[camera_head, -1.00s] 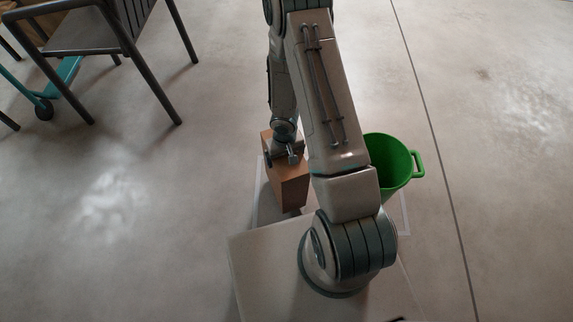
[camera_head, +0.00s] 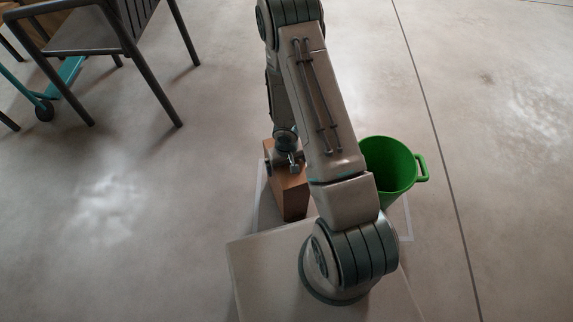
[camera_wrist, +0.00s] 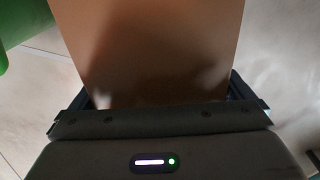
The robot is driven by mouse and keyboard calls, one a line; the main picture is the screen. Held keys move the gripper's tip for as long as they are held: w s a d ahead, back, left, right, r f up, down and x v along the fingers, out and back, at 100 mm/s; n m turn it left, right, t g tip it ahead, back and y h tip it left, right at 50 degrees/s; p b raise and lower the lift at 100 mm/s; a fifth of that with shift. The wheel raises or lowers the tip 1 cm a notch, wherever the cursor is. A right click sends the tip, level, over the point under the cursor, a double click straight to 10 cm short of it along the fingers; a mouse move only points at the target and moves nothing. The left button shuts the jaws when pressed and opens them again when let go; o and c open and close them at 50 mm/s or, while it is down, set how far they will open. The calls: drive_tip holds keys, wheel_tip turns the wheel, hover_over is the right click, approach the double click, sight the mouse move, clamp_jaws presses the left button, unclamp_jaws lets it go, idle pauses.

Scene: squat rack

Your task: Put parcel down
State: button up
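The parcel, a plain brown box (camera_head: 291,198), is below my gripper, left of my arm's upper link, over or on a pale-edged surface. I cannot tell whether its underside touches that surface. My gripper (camera_head: 284,164) is at the parcel's top, partly hidden by my arm. In the wrist view the parcel (camera_wrist: 150,45) fills the space between the two fingers of my gripper (camera_wrist: 160,98), with a finger close against each side. Its far end runs out of the picture.
A green bucket (camera_head: 388,168) with a side handle stands close to the right of my arm. A dark metal chair (camera_head: 90,35) is at the upper left, with a teal wheeled thing (camera_head: 62,82) beside it. The grey floor is open at left and right.

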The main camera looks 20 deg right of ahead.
wheel_tip(320, 180, up, 12)
drive_tip(key=p, duration=0.6)
drive_tip(key=shift+r, duration=0.25)
drive_tip(key=s+d+r+h, duration=0.1)
drive_tip(key=d+r, duration=0.1)
drive_tip(key=r, duration=0.8)
drive_tip(key=s+d+r+h, duration=0.1)
drive_tip(key=d+r, duration=0.1)
drive_tip(key=r, duration=0.8)
drive_tip(key=s+a+r+t+y, duration=0.1)
drive_tip(key=s+a+r, duration=0.3)
drive_tip(key=s+r, duration=0.8)
drive_tip(key=shift+r+m+y, duration=0.4)
drive_tip(key=shift+r+y, duration=0.1)
